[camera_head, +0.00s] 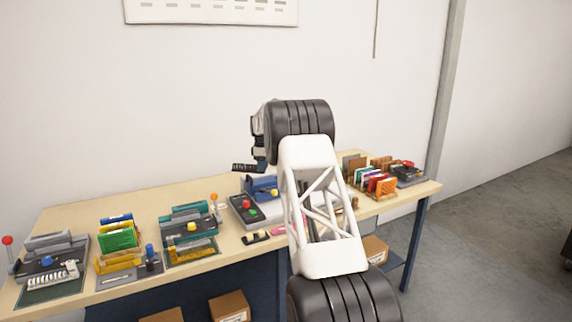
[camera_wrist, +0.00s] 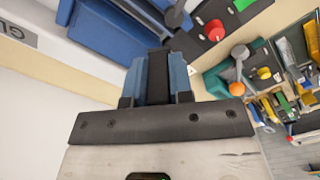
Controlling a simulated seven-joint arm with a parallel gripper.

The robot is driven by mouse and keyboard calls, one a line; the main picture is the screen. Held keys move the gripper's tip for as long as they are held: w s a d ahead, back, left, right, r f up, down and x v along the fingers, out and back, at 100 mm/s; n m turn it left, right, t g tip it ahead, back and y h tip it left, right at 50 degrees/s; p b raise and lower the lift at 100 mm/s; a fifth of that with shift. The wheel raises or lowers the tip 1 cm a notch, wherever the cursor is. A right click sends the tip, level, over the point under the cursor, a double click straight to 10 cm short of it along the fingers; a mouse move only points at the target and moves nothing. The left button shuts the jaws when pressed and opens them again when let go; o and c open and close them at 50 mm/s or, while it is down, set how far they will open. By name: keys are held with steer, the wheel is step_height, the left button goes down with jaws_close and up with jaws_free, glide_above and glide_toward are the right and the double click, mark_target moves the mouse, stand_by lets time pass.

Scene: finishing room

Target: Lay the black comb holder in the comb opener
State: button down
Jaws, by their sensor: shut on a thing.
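My gripper (camera_head: 260,160) is raised above the back of the workbench and shut on the black comb holder (camera_head: 244,167). The holder looks like a short, dark, ribbed bar sticking out to the left of the fingers. In the wrist view its dark part (camera_wrist: 158,75) shows between my two blue-grey fingers (camera_wrist: 158,82); the rest is hidden. Several bench machines show, and I cannot tell for certain which is the comb opener. The grey machine (camera_head: 46,245) at the far left has a white toothed strip (camera_head: 52,277) at its front. A blue-and-grey machine (camera_head: 246,203) stands below my gripper.
A teal machine (camera_head: 188,220) and a rack of coloured folders (camera_head: 118,238) stand on the left half of the workbench (camera_head: 80,216). More upright folders (camera_head: 374,181) and a dark machine (camera_head: 408,174) stand at the right. Ball-topped levers rise beside some machines. My arm hides the bench's middle right.

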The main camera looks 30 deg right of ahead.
steer(key=w+a+f+n, duration=0.1)
steer(key=w+a, duration=0.2)
steer(key=a, duration=0.7)
steer(key=w+a+f+n, duration=0.1)
steer(key=w+a, duration=0.2)
steer(key=a, duration=0.7)
steer(key=n, duration=0.6)
glide_above(80, 245)
step_height(80, 245, down, 6)
steer(key=shift+w+a+r, duration=0.1)
steer(key=shift+w, duration=0.05)
steer(key=shift+f, duration=0.25)
steer(key=shift+f, duration=2.7)
steer(key=shift+f, duration=0.55)
steer(key=c, duration=1.3)
jaws_free()
